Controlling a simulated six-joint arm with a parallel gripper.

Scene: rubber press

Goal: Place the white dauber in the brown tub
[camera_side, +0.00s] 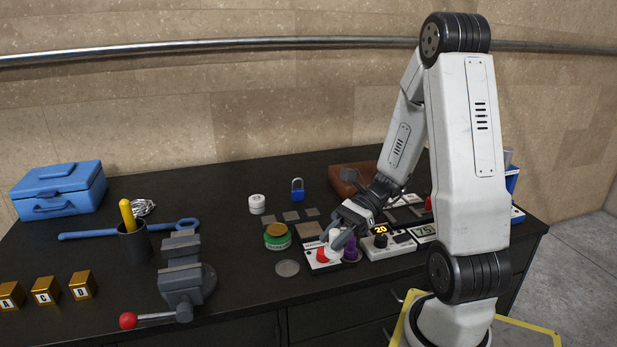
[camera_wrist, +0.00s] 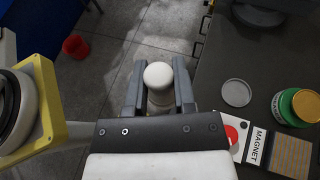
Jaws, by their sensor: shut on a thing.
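The white dauber (camera_wrist: 158,76) is between the two fingers of my gripper (camera_wrist: 158,92) in the wrist view, its round white head toward the far end of the fingers. In the side view my gripper (camera_side: 338,240) is low over the front middle of the bench, near the white box with a red button (camera_side: 322,256), and the white dauber (camera_side: 335,234) shows only in part there. The brown tub (camera_side: 345,178) stands at the back of the bench behind my gripper, partly hidden by my arm. It is not seen in the wrist view.
A purple item (camera_side: 351,249) stands close beside my gripper. A green-and-gold tin (camera_side: 277,236) and a grey disc (camera_side: 287,268) lie to its left. A blue padlock (camera_side: 297,189) stands behind.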

